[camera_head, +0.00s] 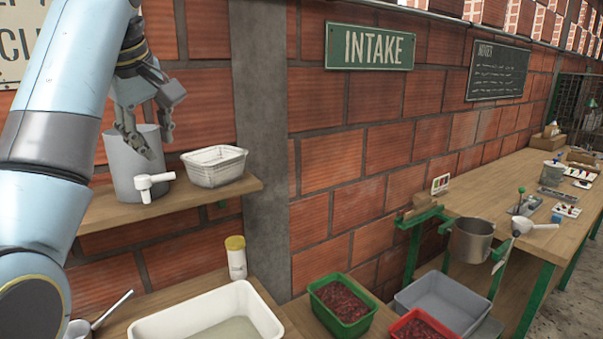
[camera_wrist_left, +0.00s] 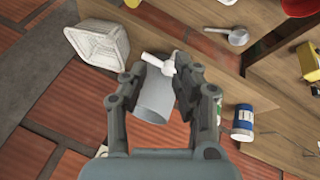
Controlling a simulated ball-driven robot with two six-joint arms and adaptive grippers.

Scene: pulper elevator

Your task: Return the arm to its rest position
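My left arm comes in from the left in the head view, and its gripper (camera_head: 148,138) hangs over a wooden shelf with fingers pointing down. The fingers overlap the rim of a grey cylindrical container (camera_head: 124,170) with a white tap (camera_head: 153,184). In the left wrist view the fingers of the left gripper (camera_wrist_left: 158,88) are spread apart. The grey container (camera_wrist_left: 153,103) shows between them, its white tap (camera_wrist_left: 158,65) toward the top. I cannot tell whether the fingers touch the container. My right gripper is not in view.
A white basket (camera_head: 215,166) stands beside the container on the shelf (camera_head: 200,208). The brick wall (camera_head: 340,170) is close behind. Below are a white basin (camera_head: 265,318), a yellow-lidded jar (camera_head: 236,258), and green (camera_head: 340,307) and red (camera_head: 422,328) crates. A metal pot (camera_head: 471,241) hangs at the right bench.

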